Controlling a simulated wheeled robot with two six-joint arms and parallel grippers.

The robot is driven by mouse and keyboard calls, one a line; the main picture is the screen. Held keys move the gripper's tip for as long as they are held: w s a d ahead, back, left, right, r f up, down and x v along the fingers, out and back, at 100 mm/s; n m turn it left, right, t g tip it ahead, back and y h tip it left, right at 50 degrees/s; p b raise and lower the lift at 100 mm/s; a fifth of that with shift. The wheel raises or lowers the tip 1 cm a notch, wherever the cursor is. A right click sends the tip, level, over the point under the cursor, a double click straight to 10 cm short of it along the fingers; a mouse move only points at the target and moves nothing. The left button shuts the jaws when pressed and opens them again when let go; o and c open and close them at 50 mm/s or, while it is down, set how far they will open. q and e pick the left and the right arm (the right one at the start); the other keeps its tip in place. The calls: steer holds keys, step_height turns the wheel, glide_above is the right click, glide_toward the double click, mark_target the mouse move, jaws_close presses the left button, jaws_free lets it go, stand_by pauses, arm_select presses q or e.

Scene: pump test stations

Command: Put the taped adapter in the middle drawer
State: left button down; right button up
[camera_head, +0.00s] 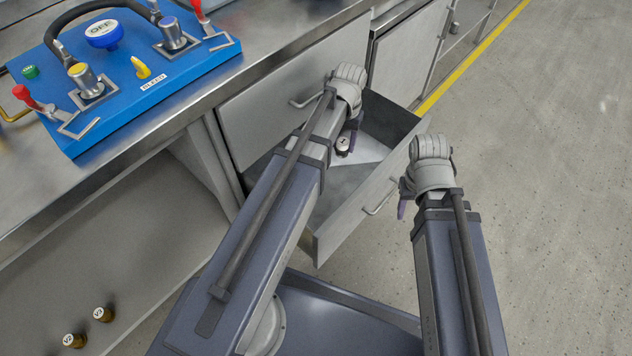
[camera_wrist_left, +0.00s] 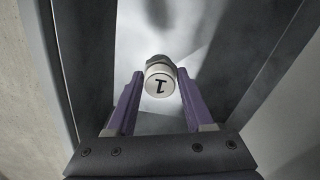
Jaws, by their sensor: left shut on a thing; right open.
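In the head view the adapter (camera_head: 343,146) hangs over an open drawer (camera_head: 360,207), below the closed top drawer. In the wrist view the pale drawer floor lies beneath it; I cannot tell the height. My right gripper (camera_head: 403,200) is open and empty, right of the drawer, its fingers partly hidden by the wrist.
The closed drawer (camera_head: 290,100) has a bar handle. A blue pump station (camera_head: 130,75) stands on the steel worktop (camera_head: 40,195). Two brass pieces with white caps, one (camera_head: 103,314) and another (camera_head: 74,340), stand on the lower shelf. The floor (camera_head: 540,200) to the right is clear.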

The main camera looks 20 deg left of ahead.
arm_select(q)
step_height(320, 180, down, 7)
steer(key=b, duration=0.4)
steer(key=shift+r, duration=0.2)
arm_select(e)
step_height(320, 180, down, 7)
steer(key=shift+r, duration=0.2)
arm_select(q)
steer(key=shift+f, duration=0.1)
arm_select(e)
steer(key=shift+f, duration=0.1)
arm_select(q)
step_height(320, 180, down, 10)
steer(key=b, duration=1)
arm_select(e)
step_height(320, 180, down, 10)
steer(key=shift+r, duration=0.2)
steer(key=shift+f, duration=0.1)
arm_select(q)
steer(key=c, duration=0.8)
jaws_free()
steer(key=o, duration=0.5)
